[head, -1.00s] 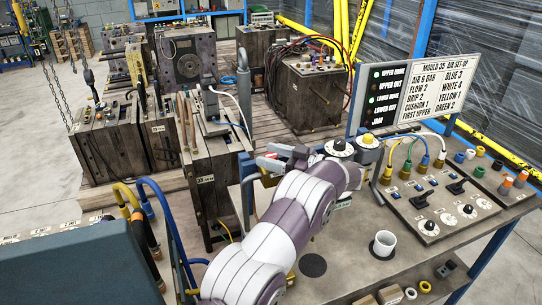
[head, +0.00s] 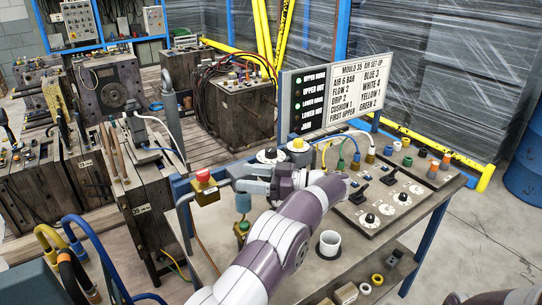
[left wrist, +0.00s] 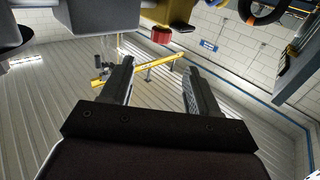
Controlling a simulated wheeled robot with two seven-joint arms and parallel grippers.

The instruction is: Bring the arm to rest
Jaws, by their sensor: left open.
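My left arm comes up from the bottom of the head view over the bench, in purple and white. Its grey left gripper (head: 250,182) is open, with nothing seen between the fingers. It points left, just right of the red push button (head: 203,174) on its yellow box. I cannot tell whether they touch. In the left wrist view the two dark fingers (left wrist: 160,75) stand apart with a clear gap. A red and yellow part (left wrist: 162,36) shows beyond them. My right gripper is not in view.
The set-up board (head: 335,95) stands behind. Mould blocks (head: 150,205) crowd the left. A blue drum (head: 524,170) stands at far right; floor before it is clear.

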